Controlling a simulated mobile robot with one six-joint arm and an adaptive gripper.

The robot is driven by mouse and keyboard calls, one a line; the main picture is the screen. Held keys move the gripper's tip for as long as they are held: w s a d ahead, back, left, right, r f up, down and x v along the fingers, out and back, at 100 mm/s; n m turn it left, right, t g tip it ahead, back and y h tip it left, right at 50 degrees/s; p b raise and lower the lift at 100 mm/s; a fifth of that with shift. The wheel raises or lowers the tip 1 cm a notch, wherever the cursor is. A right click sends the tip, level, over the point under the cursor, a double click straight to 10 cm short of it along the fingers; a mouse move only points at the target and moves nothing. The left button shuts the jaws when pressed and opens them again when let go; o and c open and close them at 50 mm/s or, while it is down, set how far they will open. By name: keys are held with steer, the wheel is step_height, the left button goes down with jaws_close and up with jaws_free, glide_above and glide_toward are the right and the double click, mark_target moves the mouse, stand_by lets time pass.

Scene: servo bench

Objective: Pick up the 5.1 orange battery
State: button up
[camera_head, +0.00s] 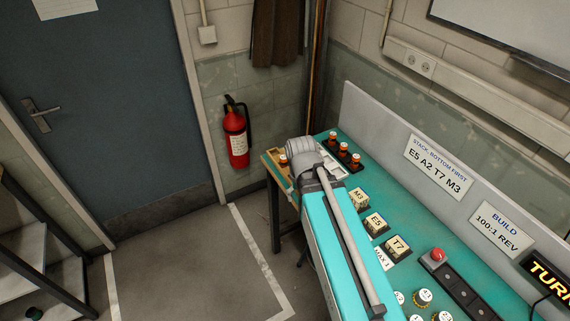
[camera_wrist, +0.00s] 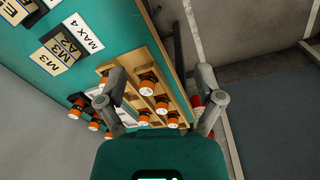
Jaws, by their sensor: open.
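Several orange cylinders with pale ends, battery-like, show in the wrist view. Some stand in a wooden tray (camera_wrist: 165,62), one of them an orange battery (camera_wrist: 148,85) between my fingers in the picture. The print on their ends is too small to read, so I cannot tell which is 5.1. My gripper (camera_wrist: 161,76) is open and empty above the tray, its fingers spread over it. In the head view one orange battery (camera_head: 283,159) shows in the tray beside my arm; the gripper itself is hidden there.
A row of orange-topped cylinders (camera_head: 343,149) stands in dark holders at the bench's back. Labelled blocks, including E5 (camera_head: 376,223) and T7 (camera_head: 398,246), and a red button (camera_head: 437,255) sit farther along. A grey panel (camera_head: 390,140) edges the bench. A fire extinguisher (camera_head: 236,133) hangs behind.

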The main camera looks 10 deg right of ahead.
steer(key=w+a+f+m+t+h+b, duration=0.1)
steer(key=w+a+m+h+b, duration=0.3)
steer(key=w, duration=0.4)
steer(key=w+a+f+m+t+h+b, duration=0.2)
steer(key=w+a+f+m+h+b, duration=0.1)
steer(key=w+b, duration=0.4)
steer(key=w+a+f+m+t+h+b, duration=0.1)
steer(key=w+a+f+m+h+b, duration=0.1)
steer(key=w+a+m+h+b, duration=0.3)
steer(key=w+m+b, duration=0.1)
steer(key=w, duration=0.3)
steer(key=shift+a+t, duration=0.25)
steer(key=shift+t, duration=0.05)
steer(key=b, duration=0.3)
glide_toward(284, 162)
steer(key=w+d+f, duration=0.2)
steer(key=w+d, duration=0.1)
steer(key=shift+w+d+r, duration=0.1)
steer(key=shift+w+d, duration=0.1)
steer(key=shift+d, duration=0.4)
